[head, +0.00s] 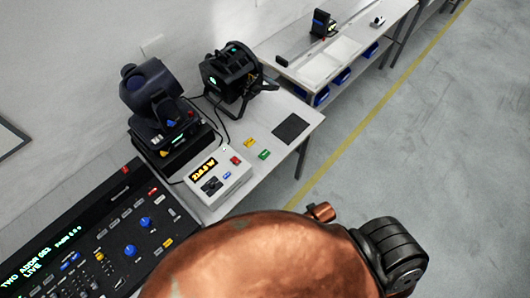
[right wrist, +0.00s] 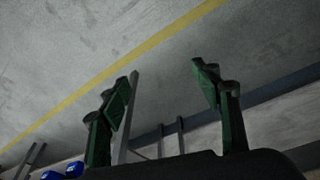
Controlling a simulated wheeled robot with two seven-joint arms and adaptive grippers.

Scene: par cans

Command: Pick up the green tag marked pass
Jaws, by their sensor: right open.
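The green tag (head: 264,154) lies flat on the white bench (head: 272,178), near its front edge and in front of the black mat; its marking is too small to read. A yellow tag (head: 249,142) lies just behind it and a red tag (head: 235,160) to its left, by the meter box. My right gripper (right wrist: 163,84) shows in the right wrist view with its two fingers wide apart and nothing between them; grey floor lies beyond. The green tag is not seen in that view. My left gripper is not in view.
A meter box (head: 217,178) with a lit display stands left of the tags. Behind are a moving-head light (head: 152,92) and a par can (head: 235,70). A black mat (head: 291,128) lies at the right. A lighting console (head: 95,240) fills the lower left. Open floor lies right.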

